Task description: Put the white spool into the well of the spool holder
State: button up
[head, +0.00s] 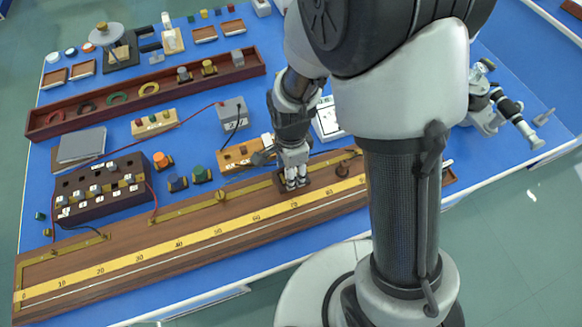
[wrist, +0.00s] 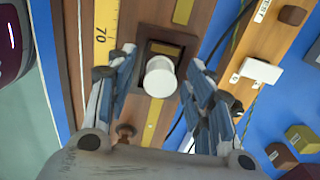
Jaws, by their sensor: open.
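The white spool (wrist: 159,77) shows its round white end in the wrist view, between my gripper's two fingers. My gripper (wrist: 160,66) is open, with a gap on each side of the spool. A dark brown block that looks like the spool holder (wrist: 173,34) lies around and behind the spool. The spool covers the lower part of its opening, so I cannot tell whether the spool is seated in the well. In the head view my gripper (head: 296,184) points down over the long wooden board; its fingers hide most of the spool there.
The long wooden board (head: 130,262) carries a yellow scale and brass strips. Behind it stand a dark plug box (head: 100,190), a lighter wooden block (head: 238,155) and a grey box (head: 232,115) with wires.

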notch_tip(320, 180, up, 12)
dwell(0.5)
jog(key=s+d+r+n+t, duration=0.4)
jog(key=s+d+r+n, duration=0.7)
jog(key=s+r+n, duration=0.2)
jog(key=shift+s+r+n+t, duration=0.25)
jog(key=shift+r+n+t, duration=0.1)
jog(key=shift+n, duration=0.55)
